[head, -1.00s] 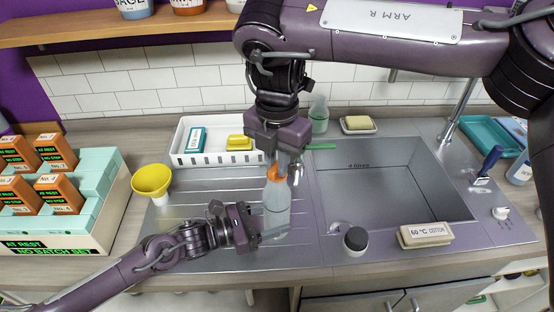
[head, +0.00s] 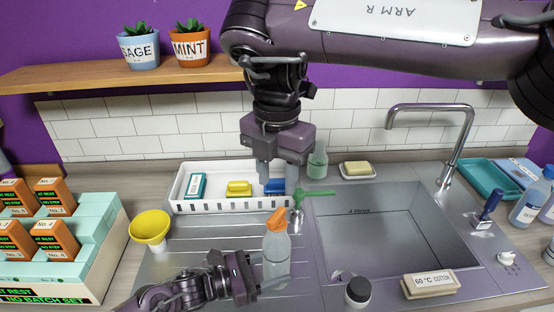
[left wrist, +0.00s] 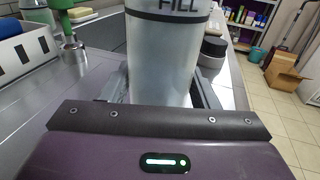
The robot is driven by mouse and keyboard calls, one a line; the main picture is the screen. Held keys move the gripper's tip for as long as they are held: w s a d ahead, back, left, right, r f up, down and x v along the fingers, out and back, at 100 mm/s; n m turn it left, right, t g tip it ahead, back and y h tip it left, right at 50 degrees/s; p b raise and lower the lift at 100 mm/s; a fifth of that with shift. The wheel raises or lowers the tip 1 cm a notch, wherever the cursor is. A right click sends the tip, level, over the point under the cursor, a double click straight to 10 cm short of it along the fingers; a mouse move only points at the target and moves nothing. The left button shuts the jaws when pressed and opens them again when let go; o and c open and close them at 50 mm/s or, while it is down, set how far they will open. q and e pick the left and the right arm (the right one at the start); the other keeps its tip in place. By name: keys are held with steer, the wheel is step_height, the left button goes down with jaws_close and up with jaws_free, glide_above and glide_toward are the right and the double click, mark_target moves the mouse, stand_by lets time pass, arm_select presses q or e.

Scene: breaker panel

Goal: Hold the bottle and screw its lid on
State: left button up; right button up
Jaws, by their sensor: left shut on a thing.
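The clear bottle (head: 277,252) stands upright on the metal drainer left of the sink. My left gripper (head: 279,281) is shut around its lower body; the wrist view shows the bottle (left wrist: 162,60) between both fingers, with "FILL" printed near the top edge. An orange pointed lid (head: 277,220) sits on the bottle's top and looks slightly tilted; I cannot tell how far it is threaded. My right gripper (head: 278,176) hangs above and behind the lid, apart from it. Its fingers are spread with nothing between them. The lid is outside the wrist view.
A white tray (head: 220,206) with coloured blocks lies behind the bottle. A green-handled fitting (head: 316,192) stands close to its right. A dark-capped jar (head: 358,291) and a "60 °C cotton" block (head: 431,284) are at the sink's front.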

arm_select(q)
steer(key=shift+f, duration=0.1)
arm_select(e)
steer(key=shift+r, duration=1.8)
arm_select(q)
steer(key=o, duration=1.2)
steer(key=shift+c, duration=0.2)
steer(key=shift+a, duration=0.1)
